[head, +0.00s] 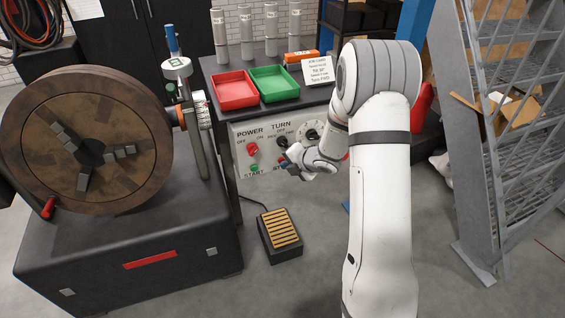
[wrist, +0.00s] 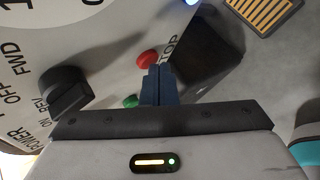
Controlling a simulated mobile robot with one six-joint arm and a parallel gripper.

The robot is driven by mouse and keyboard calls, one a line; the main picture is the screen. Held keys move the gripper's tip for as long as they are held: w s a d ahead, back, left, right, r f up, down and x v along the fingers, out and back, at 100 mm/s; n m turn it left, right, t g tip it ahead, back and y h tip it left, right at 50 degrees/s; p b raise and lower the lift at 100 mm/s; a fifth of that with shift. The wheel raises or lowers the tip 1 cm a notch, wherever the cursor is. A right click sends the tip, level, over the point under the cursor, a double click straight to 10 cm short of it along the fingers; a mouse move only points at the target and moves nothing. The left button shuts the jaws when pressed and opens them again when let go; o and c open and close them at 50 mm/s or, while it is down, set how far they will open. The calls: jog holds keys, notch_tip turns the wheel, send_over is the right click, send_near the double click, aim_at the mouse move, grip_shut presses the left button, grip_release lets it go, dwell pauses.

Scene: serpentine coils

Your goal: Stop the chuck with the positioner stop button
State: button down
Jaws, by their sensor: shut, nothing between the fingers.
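The chuck (head: 125,135) is a large brown disc with grey jaws on the positioner at left in the head view. The control panel (head: 238,131) stands right of it, with labels POWER, TURN and START. In the wrist view the red stop button (wrist: 147,58), beside the word STOP, sits just past and left of the tips of my gripper (wrist: 157,70). The fingers are shut and empty; whether they touch the button I cannot tell. A green button (wrist: 130,101) is left of the fingers. In the head view my gripper (head: 284,160) is at the panel front and partly covers it.
A black selector knob (wrist: 65,92) is at left in the wrist view. A foot pedal (head: 280,235) lies on the floor below the panel. Red (head: 236,91) and green (head: 274,84) trays stand on the bench top. A metal stair frame (head: 490,150) is at right.

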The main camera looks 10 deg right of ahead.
dwell(0.5)
jog(key=shift+s+d+b, duration=0.15)
jog(key=shift+s+b, duration=0.3)
jog(key=shift+s, duration=0.35)
jog(key=s+b, duration=0.1)
jog(key=s, duration=0.1)
jog(key=s+d+b, duration=0.1)
jog(key=s, duration=0.2)
dwell(0.4)
